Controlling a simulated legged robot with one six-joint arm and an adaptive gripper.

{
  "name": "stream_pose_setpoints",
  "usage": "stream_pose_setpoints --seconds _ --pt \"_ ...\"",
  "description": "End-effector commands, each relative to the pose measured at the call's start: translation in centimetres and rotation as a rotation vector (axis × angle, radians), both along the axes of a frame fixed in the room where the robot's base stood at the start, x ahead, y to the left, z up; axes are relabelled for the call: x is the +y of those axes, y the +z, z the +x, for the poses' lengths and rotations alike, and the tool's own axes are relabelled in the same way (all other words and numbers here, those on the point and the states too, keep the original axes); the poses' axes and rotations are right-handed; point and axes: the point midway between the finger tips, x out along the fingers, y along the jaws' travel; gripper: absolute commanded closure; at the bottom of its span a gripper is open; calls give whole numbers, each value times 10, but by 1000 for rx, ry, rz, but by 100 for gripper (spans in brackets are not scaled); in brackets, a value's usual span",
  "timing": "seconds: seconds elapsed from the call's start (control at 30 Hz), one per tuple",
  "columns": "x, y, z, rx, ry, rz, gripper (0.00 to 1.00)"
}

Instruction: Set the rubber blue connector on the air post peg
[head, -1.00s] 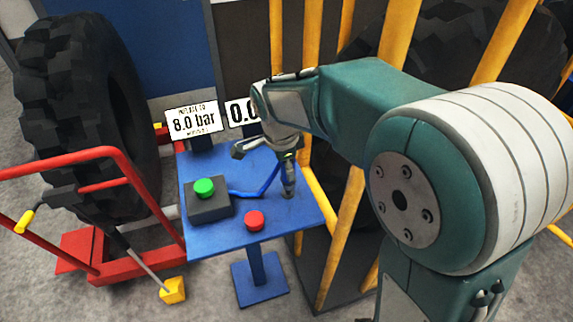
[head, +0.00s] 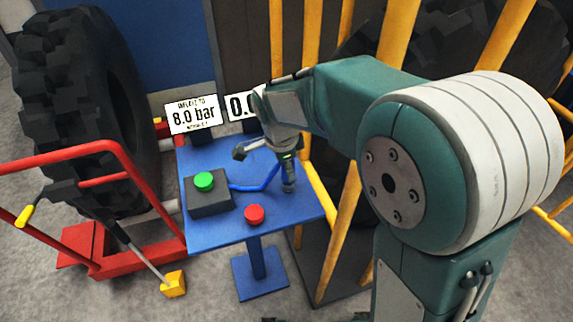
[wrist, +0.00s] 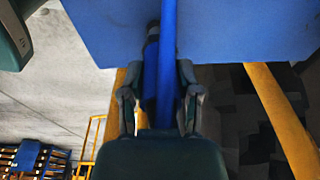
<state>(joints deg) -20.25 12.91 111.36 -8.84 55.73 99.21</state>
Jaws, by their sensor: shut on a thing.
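My gripper (head: 287,153) is over the right part of the blue table, pointing down, with its jaws closed at the blue hose end. The blue hose (head: 262,186) runs from beside the black button box up to the gripper. In the wrist view it passes between the two fingers (wrist: 158,98) as a thick blue line (wrist: 168,50). The grey air post peg (head: 288,180) stands upright on the table directly below the gripper. The connector itself is mostly hidden by the jaws, and I cannot tell whether it touches the peg.
A black box with a green button (head: 204,181) and a red button (head: 254,214) are on the blue table (head: 215,230). Signs (head: 193,115) stand behind. A red trolley (head: 120,250) and large tyre (head: 80,100) are left. Yellow bars (head: 345,225) stand close on the right.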

Motion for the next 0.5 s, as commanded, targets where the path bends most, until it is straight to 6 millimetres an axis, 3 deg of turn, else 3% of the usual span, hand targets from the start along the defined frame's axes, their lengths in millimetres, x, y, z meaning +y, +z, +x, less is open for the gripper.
stream_pose_setpoints --seconds 0.07,0.1,0.17,0.5 --pt "0 -2 0 0 0 0 98" --pt "0 -2 0 -1 0 0 44" --pt "0 -1 0 -1 0 0 17" --pt "0 -2 0 1 0 0 17"
